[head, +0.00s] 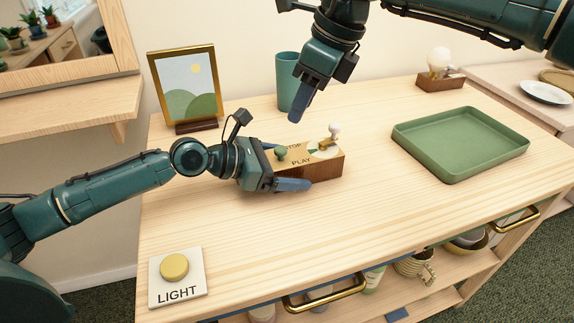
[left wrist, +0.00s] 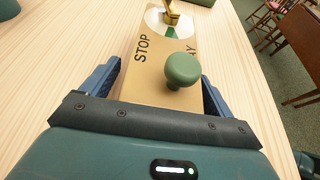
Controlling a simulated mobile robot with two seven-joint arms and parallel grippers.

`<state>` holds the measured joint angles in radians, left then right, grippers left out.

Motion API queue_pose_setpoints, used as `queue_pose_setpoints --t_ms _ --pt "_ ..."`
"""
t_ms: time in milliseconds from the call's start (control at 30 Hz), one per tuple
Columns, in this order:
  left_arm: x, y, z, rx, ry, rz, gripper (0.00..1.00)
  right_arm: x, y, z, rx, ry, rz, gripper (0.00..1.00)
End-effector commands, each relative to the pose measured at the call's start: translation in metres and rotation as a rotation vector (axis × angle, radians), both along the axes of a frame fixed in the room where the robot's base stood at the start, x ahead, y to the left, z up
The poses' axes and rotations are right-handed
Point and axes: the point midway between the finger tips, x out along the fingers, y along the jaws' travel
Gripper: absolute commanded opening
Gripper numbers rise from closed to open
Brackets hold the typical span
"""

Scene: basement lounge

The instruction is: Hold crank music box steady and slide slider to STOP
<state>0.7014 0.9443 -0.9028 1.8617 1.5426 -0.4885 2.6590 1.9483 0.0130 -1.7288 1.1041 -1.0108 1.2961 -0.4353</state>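The crank music box (head: 327,167) is a brown wooden box on the counter, with STOP and PLAY on its tan top. A green slider knob (head: 281,151) stands up at its left end. In the left wrist view the knob (left wrist: 182,70) covers part of the PLAY label; STOP is clear to its left. A crank (head: 332,133) with a white knob is at the far end. My left gripper (left wrist: 160,85) straddles the box's near end, one finger on each side, with a slight gap seemingly at the left finger. My right gripper (head: 297,112) hovers above and behind the box; its fingers overlap.
A teal cup (head: 287,82) stands behind the box, and a framed picture (head: 185,87) at the back left. A green tray (head: 460,143) lies to the right. A LIGHT button (head: 174,267) is at the front left.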

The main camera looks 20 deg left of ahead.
Motion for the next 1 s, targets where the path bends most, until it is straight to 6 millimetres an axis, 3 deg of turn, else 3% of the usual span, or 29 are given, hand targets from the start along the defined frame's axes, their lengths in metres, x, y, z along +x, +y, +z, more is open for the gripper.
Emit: queue_pose_setpoints --t_ms 700,867,1000 --pt "0.0 0.0 0.0 -0.001 0.001 0.0 0.29 0.0 0.0 0.0 0.0 0.0 0.0 0.36" --pt "0.0 0.0 0.0 -0.001 0.001 0.0 0.28 -0.003 0.002 -0.006 0.007 0.01 0.01 0.25" --pt "0.0 0.0 0.0 -0.001 0.001 0.0 0.28 -0.019 0.011 -0.028 0.053 0.043 0.058 0.13"
